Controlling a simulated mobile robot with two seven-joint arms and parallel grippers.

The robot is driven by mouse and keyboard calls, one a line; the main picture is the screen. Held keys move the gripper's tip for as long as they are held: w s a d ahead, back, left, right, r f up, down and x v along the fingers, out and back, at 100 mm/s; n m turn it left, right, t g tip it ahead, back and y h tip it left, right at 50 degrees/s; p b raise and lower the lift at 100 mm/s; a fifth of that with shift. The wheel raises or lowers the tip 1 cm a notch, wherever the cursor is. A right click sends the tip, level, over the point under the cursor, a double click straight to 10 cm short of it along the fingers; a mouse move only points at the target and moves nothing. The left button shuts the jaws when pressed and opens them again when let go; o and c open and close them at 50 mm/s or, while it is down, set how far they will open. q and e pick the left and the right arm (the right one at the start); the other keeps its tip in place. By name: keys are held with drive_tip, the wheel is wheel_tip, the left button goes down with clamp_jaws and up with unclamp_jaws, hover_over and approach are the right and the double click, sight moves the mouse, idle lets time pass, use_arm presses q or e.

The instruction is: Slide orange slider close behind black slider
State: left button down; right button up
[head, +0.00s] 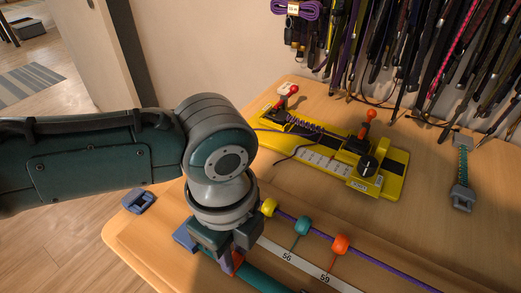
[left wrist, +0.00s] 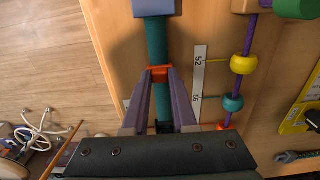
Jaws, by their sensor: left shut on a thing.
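The orange slider (left wrist: 160,71) sits around a teal rod (left wrist: 157,40). My left gripper (left wrist: 160,74) is shut on it, with one purple finger on each side of the rod. In the head view the left gripper (head: 233,265) is low at the rod's left part, and a bit of orange shows by its fingertips. A dark piece (left wrist: 164,127) on the rod, between the fingers and close to the gripper body, looks like the black slider; it is partly hidden. The gap from it to the orange slider is clear. My right gripper is not in view.
A blue-grey end block (left wrist: 153,7) holds the rod. Beside the rod are a number strip (head: 287,256) and a purple cord with yellow (head: 269,207), teal (head: 302,226) and orange (head: 340,244) beads. A yellow jig (head: 320,155) stands behind; cords hang at the back.

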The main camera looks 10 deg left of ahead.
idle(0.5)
use_arm(q)
hover_over(286, 286)
drive_tip(key=s, duration=0.2)
drive_tip(key=shift+w, duration=0.15)
drive_tip(key=c, duration=0.7)
unclamp_jaws()
wheel_tip(286, 286, up, 10)
drive_tip(key=p, duration=0.3)
